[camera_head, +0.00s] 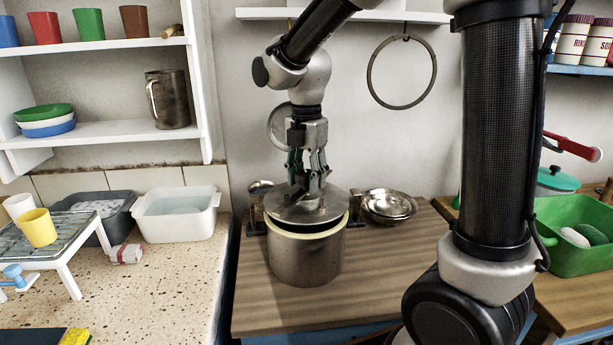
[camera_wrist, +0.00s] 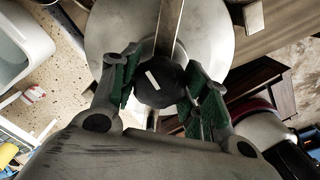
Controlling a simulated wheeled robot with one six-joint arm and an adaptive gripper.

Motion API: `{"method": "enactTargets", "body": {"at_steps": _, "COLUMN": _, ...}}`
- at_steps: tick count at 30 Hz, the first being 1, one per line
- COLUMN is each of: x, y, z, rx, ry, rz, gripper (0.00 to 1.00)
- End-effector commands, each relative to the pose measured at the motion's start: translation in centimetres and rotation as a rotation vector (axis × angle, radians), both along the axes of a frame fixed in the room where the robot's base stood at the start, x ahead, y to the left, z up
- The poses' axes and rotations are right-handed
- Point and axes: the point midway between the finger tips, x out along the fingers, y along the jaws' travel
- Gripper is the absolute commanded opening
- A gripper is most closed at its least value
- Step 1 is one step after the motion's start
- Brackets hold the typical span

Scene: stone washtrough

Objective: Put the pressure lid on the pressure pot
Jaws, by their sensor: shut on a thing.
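The pressure lid (camera_head: 285,213) is a grey metal disc over the mouth of the pressure pot (camera_head: 305,262), a brushed steel cylinder on the wooden worktop. A cream band shows between the lid and the pot wall. I cannot tell whether the lid rests on the rim or is held just above it. My gripper (camera_head: 309,183) is above the lid, pointing down, shut on its top fitting. In the wrist view, the green-padded fingers of my gripper (camera_wrist: 162,88) flank a dark knob on the lid (camera_wrist: 210,45). The pot's mouth is hidden under the lid.
Shiny bowls (camera_head: 389,204) stand right of the pot, and a metal container (camera_head: 259,193) is behind it at left. A white basin (camera_head: 176,214) is on the left counter. A green tub (camera_head: 575,235) stands at right. The worktop's front is clear.

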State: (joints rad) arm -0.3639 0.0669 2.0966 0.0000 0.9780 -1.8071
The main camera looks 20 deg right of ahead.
Motion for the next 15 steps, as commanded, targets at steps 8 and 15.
{"method": "enactTargets", "body": {"at_steps": 8, "x": 0.03, "y": 0.01, "z": -0.06, "rx": 0.000, "ry": -0.001, "rz": 0.000, "gripper": 0.00}}
{"method": "enactTargets", "body": {"at_steps": 15, "x": 0.03, "y": 0.01, "z": -0.64, "rx": 0.000, "ry": -0.001, "rz": 0.000, "gripper": 0.00}}
